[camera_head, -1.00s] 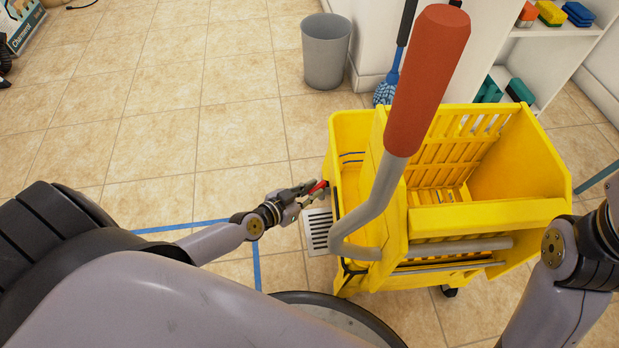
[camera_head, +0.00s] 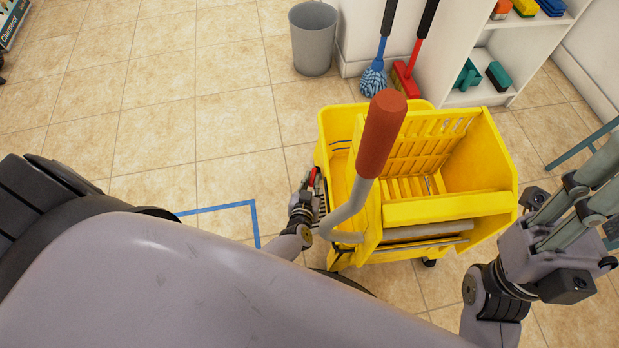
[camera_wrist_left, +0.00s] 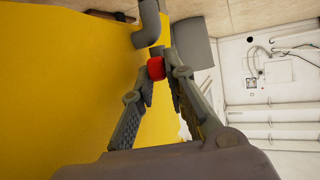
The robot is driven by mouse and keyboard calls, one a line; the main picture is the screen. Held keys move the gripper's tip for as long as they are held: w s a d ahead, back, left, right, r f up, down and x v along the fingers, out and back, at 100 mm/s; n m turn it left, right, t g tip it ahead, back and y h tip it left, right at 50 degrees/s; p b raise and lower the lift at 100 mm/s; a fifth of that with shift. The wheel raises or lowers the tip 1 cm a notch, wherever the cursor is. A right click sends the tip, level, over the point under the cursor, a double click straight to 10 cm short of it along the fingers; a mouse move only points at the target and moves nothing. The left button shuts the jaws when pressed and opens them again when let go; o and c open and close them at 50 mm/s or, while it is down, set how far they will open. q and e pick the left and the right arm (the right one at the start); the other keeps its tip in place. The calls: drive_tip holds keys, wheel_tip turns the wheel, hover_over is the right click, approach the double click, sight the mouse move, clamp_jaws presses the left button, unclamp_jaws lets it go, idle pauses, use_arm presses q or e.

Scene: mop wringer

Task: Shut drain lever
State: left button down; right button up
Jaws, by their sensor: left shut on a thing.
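The yellow mop bucket (camera_head: 333,135) with its wringer stands in front of me. Its drain lever (camera_head: 312,178) has a red grip on the bucket's left side. In the left wrist view, the red grip (camera_wrist_left: 156,68) sits between my left fingertips, beside the yellow bucket wall, with a grey bent pipe (camera_wrist_left: 148,25) beyond it. My left gripper (camera_head: 312,186) is shut on the drain lever. My right gripper (camera_head: 603,172) is raised at the right edge, clear of the bucket; its fingertips are cut off or unclear.
The wringer handle (camera_head: 381,135) with a red-brown grip rises above the bucket. A grey bin (camera_head: 313,40), a blue mop (camera_head: 373,80) and a red brush (camera_head: 405,82) stand behind. A white shelf (camera_head: 480,98) is at the back right. The tiled floor on the left is open.

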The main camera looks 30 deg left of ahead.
use_arm(q)
drive_tip(key=shift+w+y, duration=0.1)
drive_tip(key=shift+y, duration=0.2)
drive_tip(key=c, duration=1.6)
unclamp_jaws()
drive_tip(key=shift+s, duration=0.2)
